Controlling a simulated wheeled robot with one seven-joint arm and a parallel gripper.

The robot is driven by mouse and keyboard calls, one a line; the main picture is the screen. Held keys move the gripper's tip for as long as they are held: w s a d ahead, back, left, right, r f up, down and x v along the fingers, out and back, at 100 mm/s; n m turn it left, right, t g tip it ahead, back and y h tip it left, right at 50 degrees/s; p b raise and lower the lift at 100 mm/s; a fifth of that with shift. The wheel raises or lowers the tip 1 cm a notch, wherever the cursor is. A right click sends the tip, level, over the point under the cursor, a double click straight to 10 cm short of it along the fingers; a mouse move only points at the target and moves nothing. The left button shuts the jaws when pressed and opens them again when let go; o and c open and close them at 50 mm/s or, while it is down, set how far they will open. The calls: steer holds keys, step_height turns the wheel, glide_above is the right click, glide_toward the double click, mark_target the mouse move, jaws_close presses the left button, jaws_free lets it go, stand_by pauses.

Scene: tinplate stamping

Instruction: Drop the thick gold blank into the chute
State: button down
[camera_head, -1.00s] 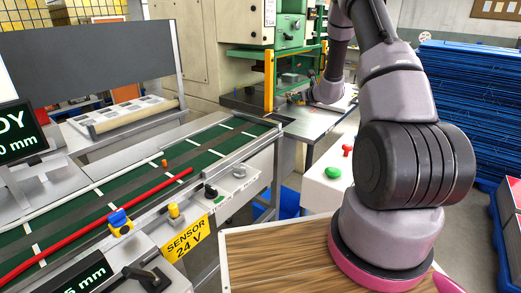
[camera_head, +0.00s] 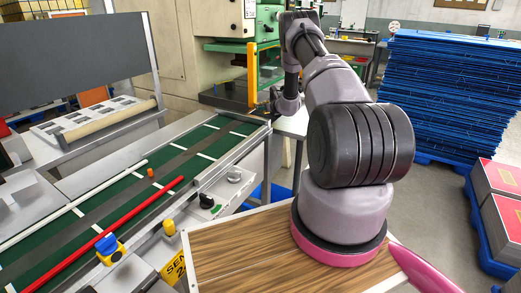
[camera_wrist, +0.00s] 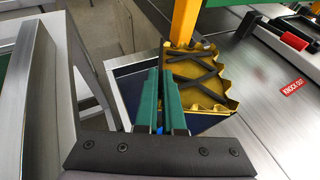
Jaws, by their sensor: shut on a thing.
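My gripper (camera_wrist: 165,100) shows in the wrist view with its green fingers together on the near left edge of a gold blank (camera_wrist: 204,92). The blank has a wavy raised rim and dark bands across its face, and it is tilted. Its held edge is hidden by the fingers. Below and left of it is a dark blue opening (camera_wrist: 128,88) with a pale rim, perhaps the chute; I cannot tell for sure. In the head view my gripper (camera_head: 268,107) is small, near the far end of the conveyor and beside the press; the blank is too small to make out there.
A yellow post (camera_wrist: 185,22) stands close behind the blank. The metal press table (camera_wrist: 262,80) with a red "KNOCK OUT" label lies to the right. The green conveyor (camera_head: 110,195) runs along the left, and a stack of blue sheets (camera_head: 450,90) stands at the right.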

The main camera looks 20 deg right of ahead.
steer(key=shift+f, duration=1.25)
steer(key=c, duration=0.9)
jaws_free()
steer(key=shift+c, duration=0.2)
steer(key=shift+s, duration=0.1)
steer(key=v, duration=1)
steer(key=shift+s+d+r, duration=0.1)
steer(key=shift+s, duration=0.2)
